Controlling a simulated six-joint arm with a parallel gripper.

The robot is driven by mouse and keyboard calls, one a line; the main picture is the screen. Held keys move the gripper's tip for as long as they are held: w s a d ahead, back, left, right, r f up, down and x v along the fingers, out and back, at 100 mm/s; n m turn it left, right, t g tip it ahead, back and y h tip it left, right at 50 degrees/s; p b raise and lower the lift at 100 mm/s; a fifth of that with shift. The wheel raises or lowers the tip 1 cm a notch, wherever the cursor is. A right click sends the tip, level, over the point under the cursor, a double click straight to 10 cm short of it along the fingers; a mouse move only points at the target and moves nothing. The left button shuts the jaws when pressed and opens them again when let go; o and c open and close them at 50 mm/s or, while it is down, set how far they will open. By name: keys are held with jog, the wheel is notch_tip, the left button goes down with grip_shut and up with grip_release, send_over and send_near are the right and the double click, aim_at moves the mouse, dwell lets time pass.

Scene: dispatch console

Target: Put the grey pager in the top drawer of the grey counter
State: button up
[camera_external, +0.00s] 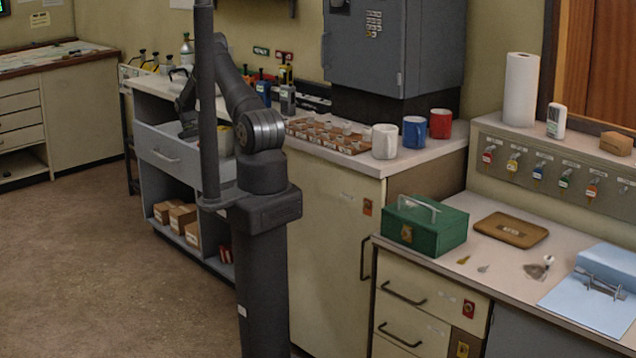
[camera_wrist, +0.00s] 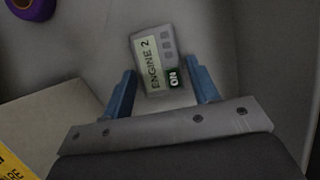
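The grey pager (camera_wrist: 158,62), with an "ENGINE 2" label and a small "ON" tag, lies between my fingertips in the wrist view, on or just above a grey surface. My gripper (camera_wrist: 161,68) has its blue fingers spread either side, with narrow gaps seeming to show. In the external view my gripper (camera_external: 187,128) is small and dark over the pulled-out top drawer (camera_external: 172,157) of the grey counter (camera_external: 148,86). The drawer's inside is largely hidden by its front and my arm. The pager cannot be made out there.
In the wrist view, a beige box (camera_wrist: 55,120) with a yellow label sits close at left, and a purple ring-like item (camera_wrist: 30,8) at upper left. Cardboard boxes (camera_external: 183,218) fill the shelf below the drawer. Bottles and a wooden tray (camera_external: 328,140) stand on the worktops.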

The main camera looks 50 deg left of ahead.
jog(key=shift+o, duration=0.7)
jog(key=shift+r, duration=0.1)
jog(key=shift+r, duration=0.25)
jog(key=v, duration=1.1)
jog(key=shift+a+r, duration=0.15)
jog(key=shift+r, duration=0.2)
